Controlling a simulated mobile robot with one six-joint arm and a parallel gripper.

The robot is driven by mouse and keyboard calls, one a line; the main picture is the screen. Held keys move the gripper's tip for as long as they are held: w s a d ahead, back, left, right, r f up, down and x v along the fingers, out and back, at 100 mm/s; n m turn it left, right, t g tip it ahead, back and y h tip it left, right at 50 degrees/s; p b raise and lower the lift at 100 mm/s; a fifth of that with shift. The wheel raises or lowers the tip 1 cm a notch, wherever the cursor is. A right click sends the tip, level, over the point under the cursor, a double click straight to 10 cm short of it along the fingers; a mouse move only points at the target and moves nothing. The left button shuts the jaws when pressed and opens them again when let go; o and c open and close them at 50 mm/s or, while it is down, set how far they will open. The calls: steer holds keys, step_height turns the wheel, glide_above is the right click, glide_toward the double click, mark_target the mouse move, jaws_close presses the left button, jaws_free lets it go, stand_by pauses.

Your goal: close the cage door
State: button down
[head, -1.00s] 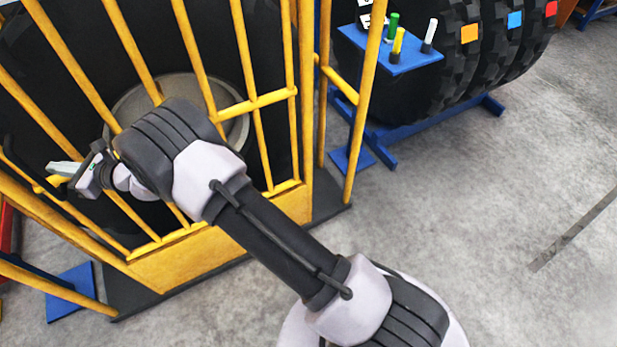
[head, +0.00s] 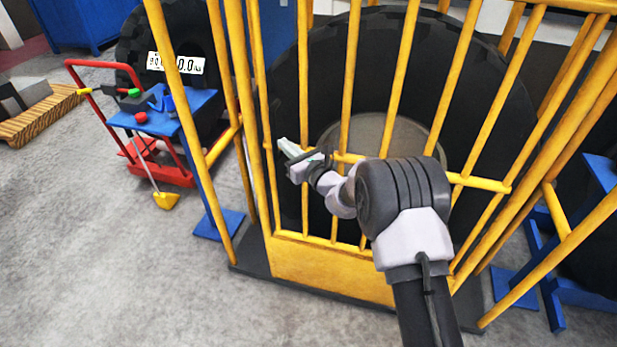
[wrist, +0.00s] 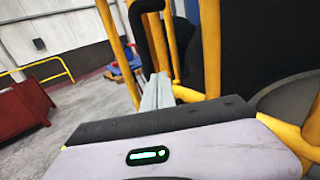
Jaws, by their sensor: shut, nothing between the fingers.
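The cage door (head: 330,275) is a yellow barred panel with a solid lower plate, standing upright in front of a large black tyre (head: 290,85). In the head view it appears in line with the cage front; I cannot tell whether a gap is left at its edge. My gripper (head: 287,150) is shut and empty, at the door's left side near the crossbar height. In the wrist view its pale fingers (wrist: 157,92) point toward yellow bars and a dark curved handle (wrist: 147,35). I cannot tell whether they touch. My arm hides part of the door's right side.
A red cart (head: 160,175) with a blue tray (head: 165,118) stands to the left of the cage. Yellow slanted posts (head: 190,120) and blue foot plates (head: 218,225) flank the cage. The grey floor at front left is clear.

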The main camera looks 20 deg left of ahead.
steer(key=s+p, duration=0.3)
steer(key=s, duration=0.7)
steer(key=s+d+r+n+g+y, duration=0.1)
steer(key=s+d+r+n+g, duration=0.3)
steer(key=s+r+n+g, duration=0.7)
steer(key=s+d+r+n+t+h, duration=0.1)
steer(key=s+d+n+t+h, duration=0.1)
steer(key=s+d, duration=0.4)
steer(key=s+d+r+n+t+h, duration=0.1)
steer(key=s+d+n+h, duration=0.3)
steer(key=d, duration=1.1)
steer(key=s+d+r+n+t+h, duration=0.1)
steer(key=s+d+n+t+h, duration=0.2)
steer(key=s+d+h, duration=0.4)
steer(key=s+d+n, duration=0.1)
steer(key=s+d, duration=0.1)
steer(key=d, duration=0.2)
steer(key=shift+s+r+b, duration=0.3)
steer(key=shift+s+r, duration=0.05)
steer(key=shift+r, duration=0.05)
